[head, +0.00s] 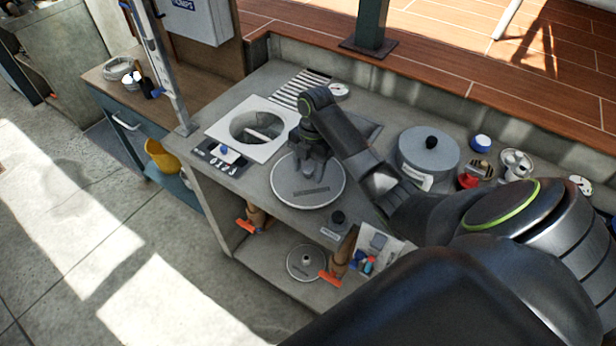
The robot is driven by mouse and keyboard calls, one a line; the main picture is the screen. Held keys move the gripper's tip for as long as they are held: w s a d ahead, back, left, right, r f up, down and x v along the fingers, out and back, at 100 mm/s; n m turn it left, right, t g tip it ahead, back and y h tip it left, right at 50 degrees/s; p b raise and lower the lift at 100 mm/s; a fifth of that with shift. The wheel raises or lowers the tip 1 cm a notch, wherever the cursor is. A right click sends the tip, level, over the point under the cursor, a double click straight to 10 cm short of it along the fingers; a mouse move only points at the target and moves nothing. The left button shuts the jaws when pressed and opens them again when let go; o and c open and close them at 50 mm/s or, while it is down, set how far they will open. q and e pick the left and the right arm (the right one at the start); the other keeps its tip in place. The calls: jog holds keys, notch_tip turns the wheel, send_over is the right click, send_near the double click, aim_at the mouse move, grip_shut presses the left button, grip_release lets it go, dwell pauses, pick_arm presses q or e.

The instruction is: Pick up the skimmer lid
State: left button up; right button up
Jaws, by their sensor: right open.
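The skimmer lid appears to be the flat round grey disc (325,194) with a light rim and a dark label, lying on the counter. My right gripper (310,168) is over the back part of this disc, fingers pointing down and open. It hides part of the disc, and I cannot tell whether the fingertips touch it. The white square skimmer frame (219,127) with a round opening lies to the left of the disc. My left gripper is not in view.
A grey lidded round pot (428,152) stands to the right, with small jars and a blue cap (481,143) beyond it. A dark panel with knobs (223,157) sits in front of the skimmer frame. The lower shelf holds a smaller disc (305,263) and orange-ended tools.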

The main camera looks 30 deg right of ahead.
aim_at(307, 169)
grip_shut()
jog(key=shift+r, duration=0.15)
jog(key=shift+w+r, duration=0.1)
jog(key=shift+r, duration=1.25)
notch_tip(307, 169, up, 6)
jog(key=p, duration=0.5)
jog(key=shift+r, duration=0.15)
jog(key=shift+r+p, duration=0.4)
jog(key=shift+p, duration=0.15)
jog(key=shift+f, duration=0.1)
